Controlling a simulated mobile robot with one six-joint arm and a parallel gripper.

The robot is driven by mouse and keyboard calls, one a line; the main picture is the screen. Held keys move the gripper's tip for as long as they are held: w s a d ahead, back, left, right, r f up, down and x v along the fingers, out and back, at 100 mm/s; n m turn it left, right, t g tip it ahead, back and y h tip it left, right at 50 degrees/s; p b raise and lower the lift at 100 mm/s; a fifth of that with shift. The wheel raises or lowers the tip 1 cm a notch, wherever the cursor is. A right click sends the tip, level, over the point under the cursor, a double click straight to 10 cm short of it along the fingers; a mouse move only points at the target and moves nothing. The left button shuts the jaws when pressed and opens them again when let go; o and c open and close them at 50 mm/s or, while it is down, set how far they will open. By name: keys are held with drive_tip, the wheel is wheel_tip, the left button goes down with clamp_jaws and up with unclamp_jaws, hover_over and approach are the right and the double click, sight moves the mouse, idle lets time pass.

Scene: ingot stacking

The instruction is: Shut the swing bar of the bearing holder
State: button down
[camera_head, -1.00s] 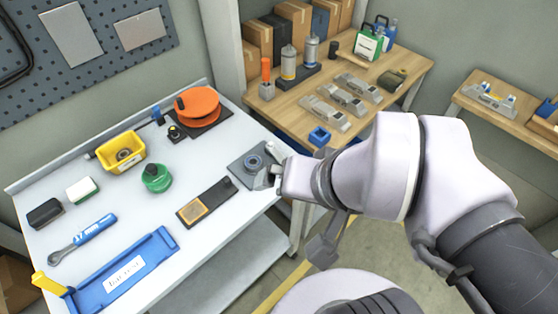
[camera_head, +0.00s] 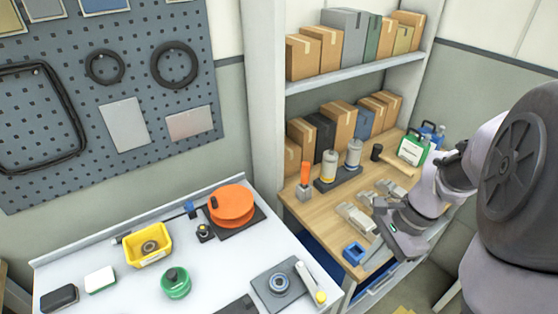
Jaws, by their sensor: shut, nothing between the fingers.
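The bearing holder (camera_head: 259,287) is a dark grey plate at the front right of the white worktable, near the bottom of the view. A round grey bearing (camera_head: 279,284) sits on it. Its swing bar (camera_head: 308,278) is pale with a yellow knob at the near end. The bar lies along the plate's right side, beside the bearing and not across it. My gripper (camera_head: 376,254) is to the right of the holder, apart from it, in front of the wooden bench. It is shut and empty; its fingertips are small and partly hard to make out.
A wooden bench (camera_head: 300,207) at right holds canisters, metal parts and a blue square piece (camera_head: 354,254). Boxes fill the shelf behind.

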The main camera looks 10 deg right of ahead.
drive_tip(key=a+f+m+b, duration=0.1)
drive_tip(key=a+f+b, duration=0.4)
drive_tip(key=f, duration=0.5)
drive_tip(key=shift+w+a+f+y+b, duration=0.15)
drive_tip(key=shift+a+f+y+b, duration=0.2)
drive_tip(key=shift+a, duration=0.3)
drive_tip(key=shift+m, duration=0.3)
